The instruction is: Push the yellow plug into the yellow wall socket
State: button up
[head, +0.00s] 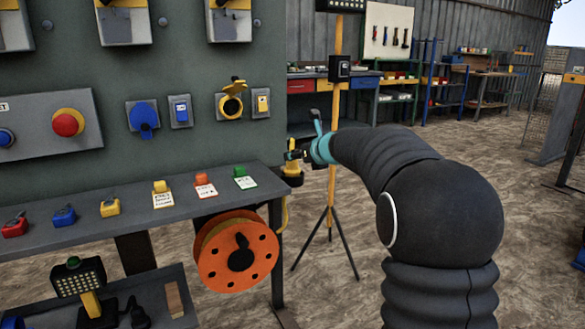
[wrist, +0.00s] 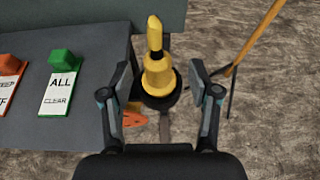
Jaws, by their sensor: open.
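The yellow plug (head: 292,171) is just off the right end of the grey shelf, with a yellow cable below it. In the wrist view the yellow plug (wrist: 158,76) stands between my fingers, with a gap on each side. My gripper (wrist: 165,88) is open around it. In the head view my gripper (head: 303,154) is small and partly hidden by my arm. The yellow wall socket (head: 231,106) is on the grey-green panel, up and left of the plug. Its lid looks raised, and the round opening shows.
An orange cable reel (head: 222,262) hangs below the shelf (head: 140,218). A blue socket (head: 143,118) and a yellow switch (head: 261,103) flank the yellow socket. Tagged coloured blocks, including a green one (head: 241,172), stand on the shelf. A yellow tripod pole (head: 335,120) stands behind my gripper.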

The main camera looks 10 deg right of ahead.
jog(key=x, duration=0.4)
jog(key=shift+w+a+f, duration=0.1)
jog(key=shift+a+f, duration=0.05)
jog(key=shift+a, duration=0.05)
grip_shut()
